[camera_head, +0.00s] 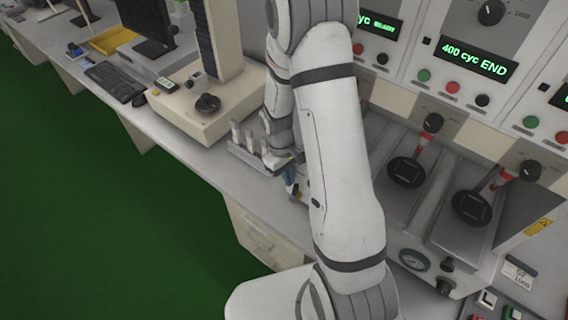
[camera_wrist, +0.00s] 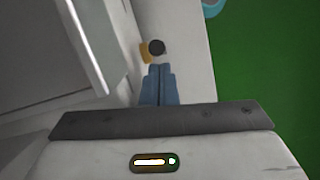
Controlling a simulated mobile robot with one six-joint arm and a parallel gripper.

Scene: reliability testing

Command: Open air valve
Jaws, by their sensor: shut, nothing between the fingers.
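In the wrist view a small round black knob (camera_wrist: 157,47) with a yellow part (camera_wrist: 145,54) beside it lies just beyond my fingertips. It may be the air valve, but I cannot tell for certain. My gripper (camera_wrist: 160,68) has blue fingers that are together and empty. They point at the knob, and I cannot tell whether they touch it. In the head view my gripper (camera_head: 291,187) is low at the bench's front edge, partly behind my arm. My arm hides most of the area around it.
Test machines with black levers (camera_head: 407,172) and lit panels (camera_head: 472,60) stand at the right. A pressure gauge (camera_head: 414,259) and a black knob (camera_head: 445,287) are on the front. A beige stand (camera_head: 205,108) and a keyboard (camera_head: 115,83) are on the left. Green floor (camera_head: 90,220) is clear.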

